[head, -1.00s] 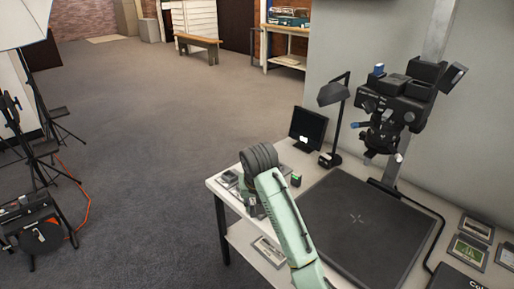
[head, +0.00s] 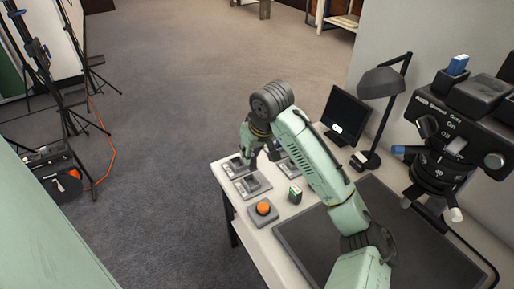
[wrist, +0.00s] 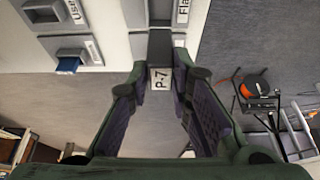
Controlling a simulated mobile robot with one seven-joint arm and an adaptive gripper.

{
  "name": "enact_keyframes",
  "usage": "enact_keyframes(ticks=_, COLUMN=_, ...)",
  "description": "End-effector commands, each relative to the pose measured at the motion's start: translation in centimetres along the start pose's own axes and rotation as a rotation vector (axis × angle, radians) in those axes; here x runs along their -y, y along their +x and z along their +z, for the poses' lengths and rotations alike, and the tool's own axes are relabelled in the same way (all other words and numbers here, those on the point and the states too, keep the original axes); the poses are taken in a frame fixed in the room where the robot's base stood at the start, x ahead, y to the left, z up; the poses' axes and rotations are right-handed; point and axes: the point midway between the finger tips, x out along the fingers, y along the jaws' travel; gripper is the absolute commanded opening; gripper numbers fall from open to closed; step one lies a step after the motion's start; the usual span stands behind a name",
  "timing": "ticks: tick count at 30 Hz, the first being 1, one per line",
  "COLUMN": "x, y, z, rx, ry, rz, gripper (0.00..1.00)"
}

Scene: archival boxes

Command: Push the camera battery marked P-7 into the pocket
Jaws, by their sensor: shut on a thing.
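In the wrist view my gripper (wrist: 160,70) is shut on a dark camera battery (wrist: 159,52) whose white end label reads P-7. The battery lies between the two fingertips, directly below a grey pocket (wrist: 160,12) in the picture. I cannot tell whether its far end is touching or inside that pocket. A label starting "Fla" (wrist: 183,12) is beside the pocket. In the head view my gripper (head: 257,156) is over the table's far left corner, among the grey pocket plates (head: 252,186); the battery is too small to make out there.
Another pocket at left holds a blue item (wrist: 68,65). An orange button (head: 263,208) and a small green-and-white item (head: 295,194) stand nearby. A monitor (head: 346,115), a lamp (head: 382,80) and a camera stand (head: 450,130) are at right. The dark board (head: 400,245) is clear.

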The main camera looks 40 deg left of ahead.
Motion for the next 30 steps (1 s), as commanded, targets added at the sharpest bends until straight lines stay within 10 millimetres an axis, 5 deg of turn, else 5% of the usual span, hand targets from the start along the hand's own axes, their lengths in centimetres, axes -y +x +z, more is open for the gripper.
enact_keyframes(ticks=18, x=-0.1, y=3.9, z=1.6, rx=-0.001, ry=0.001, rz=0.001, gripper=0.00)
enact_keyframes(ticks=30, x=-0.1, y=4.5, z=1.9, rx=-0.001, ry=0.002, rz=0.001, gripper=0.00)
